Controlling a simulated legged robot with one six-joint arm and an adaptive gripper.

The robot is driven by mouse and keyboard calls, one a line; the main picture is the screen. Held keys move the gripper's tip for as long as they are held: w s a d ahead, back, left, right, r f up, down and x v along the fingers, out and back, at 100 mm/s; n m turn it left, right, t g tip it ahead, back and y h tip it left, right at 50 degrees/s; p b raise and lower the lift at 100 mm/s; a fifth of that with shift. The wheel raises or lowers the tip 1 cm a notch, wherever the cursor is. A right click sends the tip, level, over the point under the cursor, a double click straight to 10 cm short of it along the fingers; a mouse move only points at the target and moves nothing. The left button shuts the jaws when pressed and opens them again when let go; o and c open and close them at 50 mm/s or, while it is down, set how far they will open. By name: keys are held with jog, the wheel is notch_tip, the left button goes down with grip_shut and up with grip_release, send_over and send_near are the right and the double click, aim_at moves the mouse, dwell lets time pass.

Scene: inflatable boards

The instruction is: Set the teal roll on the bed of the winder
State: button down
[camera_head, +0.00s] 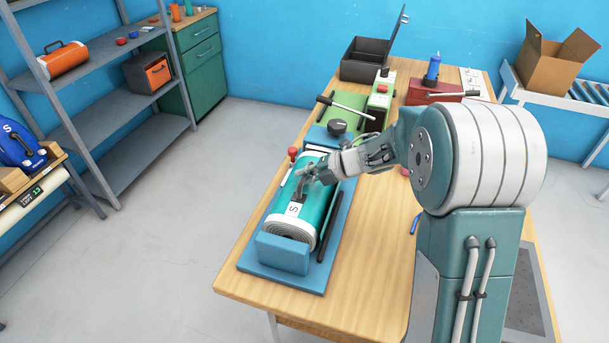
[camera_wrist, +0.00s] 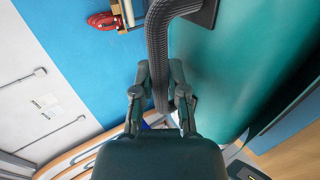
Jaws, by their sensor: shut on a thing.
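The teal roll (camera_head: 283,210), with a white label marked S and a pale spiral end, is lengthwise over the blue winder (camera_head: 283,254) on the wooden table. It fills most of the wrist view's right side (camera_wrist: 235,65). My gripper (camera_head: 307,177) is at the roll's upper side. In the wrist view my gripper (camera_wrist: 160,88) is shut on the roll's dark ribbed carry handle (camera_wrist: 157,38). The roll seems to lie on or just above the bed; any gap under it is hidden.
A dark bar (camera_head: 333,226) runs along the winder's right side, and a red knob (camera_head: 292,152) stands at its left. Behind are a green lever device (camera_head: 379,100), a black open box (camera_head: 366,60) and a red lever device (camera_head: 430,91). The front table (camera_head: 350,290) is clear.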

jog(key=c, duration=0.7)
grip_release()
